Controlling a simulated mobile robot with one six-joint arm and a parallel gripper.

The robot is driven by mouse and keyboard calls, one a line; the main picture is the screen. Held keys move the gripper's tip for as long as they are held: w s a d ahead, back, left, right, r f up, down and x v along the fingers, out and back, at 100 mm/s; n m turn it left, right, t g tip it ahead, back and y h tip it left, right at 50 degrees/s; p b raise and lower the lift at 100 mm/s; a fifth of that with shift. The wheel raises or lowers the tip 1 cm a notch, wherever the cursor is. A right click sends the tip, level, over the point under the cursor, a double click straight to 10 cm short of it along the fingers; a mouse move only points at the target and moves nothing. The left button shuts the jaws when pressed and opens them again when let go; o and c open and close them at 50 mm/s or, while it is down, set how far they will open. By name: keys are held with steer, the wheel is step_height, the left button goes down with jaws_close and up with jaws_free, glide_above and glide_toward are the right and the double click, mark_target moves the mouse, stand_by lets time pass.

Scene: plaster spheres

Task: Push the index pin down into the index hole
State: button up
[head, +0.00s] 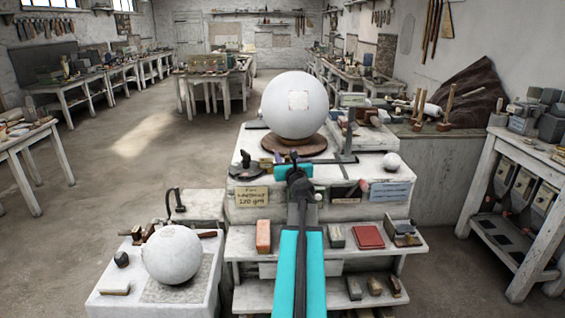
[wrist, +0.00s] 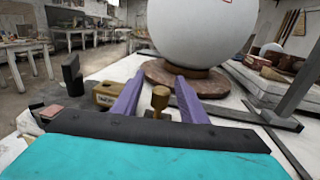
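A brass pin with a wide round head (wrist: 159,98), which looks like the index pin, stands upright in the wrist view. It is between my gripper's (wrist: 159,84) two purple fingers, with a gap on each side. My gripper is open and holds nothing. In the head view my gripper (head: 295,163) is at the front of the brown round turntable (head: 284,148), which carries a large white plaster sphere (head: 298,118). The turntable also shows in the wrist view (wrist: 208,88). The index hole is not visible, and I cannot tell how deep the pin sits.
A brass block with a dark label (wrist: 105,96) and a black upright piece (wrist: 72,73) stand left of the fingers. A dark metal bar (wrist: 240,118) lies to the right. A small white sphere (head: 392,161) sits on the bench top's right. A lower-left stand holds another sphere (head: 172,254).

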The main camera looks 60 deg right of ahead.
steer(key=shift+w+d, duration=0.25)
steer(key=shift+d, duration=0.15)
steer(key=shift+w, duration=0.1)
steer(key=shift+c, duration=0.3)
jaws_close()
